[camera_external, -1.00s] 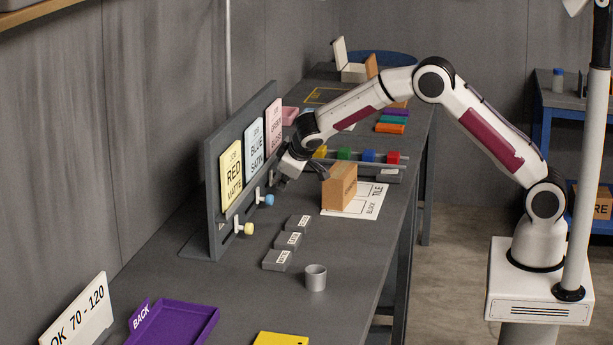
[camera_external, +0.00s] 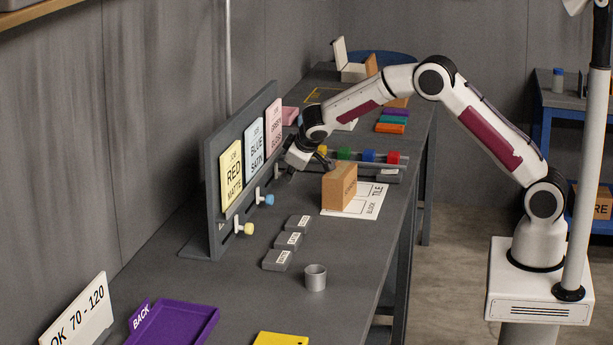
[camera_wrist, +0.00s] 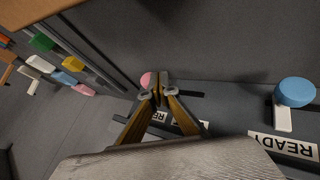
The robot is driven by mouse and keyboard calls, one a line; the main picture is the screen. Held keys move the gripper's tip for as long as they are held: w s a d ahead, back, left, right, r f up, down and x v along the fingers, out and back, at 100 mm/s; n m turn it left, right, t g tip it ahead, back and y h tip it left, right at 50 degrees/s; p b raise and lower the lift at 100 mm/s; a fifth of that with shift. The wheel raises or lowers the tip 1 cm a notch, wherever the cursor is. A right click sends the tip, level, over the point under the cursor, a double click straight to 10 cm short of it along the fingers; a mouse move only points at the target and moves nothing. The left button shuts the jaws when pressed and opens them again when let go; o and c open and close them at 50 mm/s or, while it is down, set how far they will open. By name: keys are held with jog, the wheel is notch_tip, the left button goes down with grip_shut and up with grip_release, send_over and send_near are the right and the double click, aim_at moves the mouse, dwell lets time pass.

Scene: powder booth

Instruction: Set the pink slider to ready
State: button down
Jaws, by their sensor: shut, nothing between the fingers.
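The pink slider's round knob (camera_wrist: 147,79) shows in the wrist view, just left of my fingertips. It sits at a dark slot in the grey panel (camera_wrist: 225,95). In the external view my gripper hides it. My gripper (camera_wrist: 160,90) is shut with nothing held, its tips close against the pink knob; I cannot tell if they touch. A partly covered label (camera_wrist: 187,127) lies under the fingers. In the external view my gripper (camera_external: 291,172) is low beside the panel, beyond the blue slider. A READY label (camera_wrist: 292,148) is near the blue knob (camera_wrist: 295,92).
The blue slider (camera_external: 267,199) and yellow slider (camera_external: 246,229) stick out from the panel nearer the camera. A brown box (camera_external: 339,188) stands on a white sheet (camera_external: 372,204) to the right. Several grey labelled blocks (camera_external: 288,241) and a grey cup (camera_external: 316,278) are in front.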

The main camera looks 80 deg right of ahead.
jog(key=v, duration=0.9)
jog(key=shift+a+r, duration=0.2)
jog(key=shift+r, duration=0.05)
jog(key=shift+s+r, duration=0.1)
jog(key=shift+s, duration=0.05)
dwell(0.4)
jog(key=s+a+r+y, duration=0.1)
jog(key=s+a+r, duration=0.25)
jog(key=s, duration=0.35)
jog(key=s+a+r+y, duration=0.1)
jog(key=s+a+r, duration=0.1)
jog(key=s+r, duration=0.35)
jog(key=s+a+r+y, duration=0.1)
jog(key=s+a+r, duration=0.2)
jog(key=s, duration=0.6)
jog(key=s+a+f+y, duration=0.1)
jog(key=s+a, duration=0.3)
jog(key=s, duration=0.7)
jog(key=s+a+f+n+y, duration=0.1)
jog(key=s+a, duration=0.4)
jog(key=s, duration=0.7)
jog(key=shift+a+f+n+t+y, duration=0.3)
jog(key=shift+f+y, duration=0.3)
jog(key=shift+f, duration=0.2)
